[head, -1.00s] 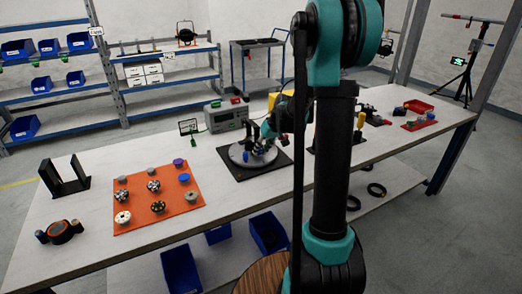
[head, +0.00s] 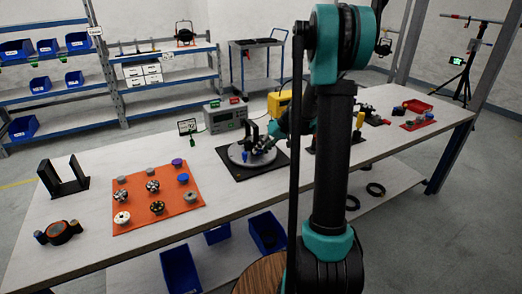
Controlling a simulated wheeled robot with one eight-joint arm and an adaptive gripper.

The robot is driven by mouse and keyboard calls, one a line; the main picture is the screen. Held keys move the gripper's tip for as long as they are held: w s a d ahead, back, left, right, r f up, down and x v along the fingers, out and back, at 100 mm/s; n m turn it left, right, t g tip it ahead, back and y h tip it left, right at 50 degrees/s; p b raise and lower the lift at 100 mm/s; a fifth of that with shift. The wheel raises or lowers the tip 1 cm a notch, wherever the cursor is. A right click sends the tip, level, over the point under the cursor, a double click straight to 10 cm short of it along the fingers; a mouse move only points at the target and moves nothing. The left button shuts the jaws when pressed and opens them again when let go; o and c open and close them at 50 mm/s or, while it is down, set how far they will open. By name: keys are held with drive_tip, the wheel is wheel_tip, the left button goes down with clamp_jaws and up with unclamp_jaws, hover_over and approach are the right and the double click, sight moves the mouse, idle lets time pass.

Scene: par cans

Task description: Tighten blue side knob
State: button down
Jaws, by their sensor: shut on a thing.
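A round grey plate (head: 236,157) lies on a black square mat (head: 236,175) near the middle of the bench. Dark upright parts (head: 255,134) stand on it. A small blue piece (head: 245,157), perhaps the blue knob, shows at the plate's middle. My gripper (head: 266,144) is small and dark at the right side of these parts. It is shut on a small part there, and the fingers blend with the dark parts, so I cannot tell which part it is.
A grey box with a display (head: 225,115) and a yellow case (head: 279,103) stand behind the plate. An orange mat (head: 133,215) with several knobs lies to the left. A black U-shaped bracket (head: 62,184) is farther left. My arm hides part of the bench.

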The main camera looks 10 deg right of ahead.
drive_tip(key=c, duration=1.2)
unclamp_jaws()
drive_tip(key=v, duration=1.2)
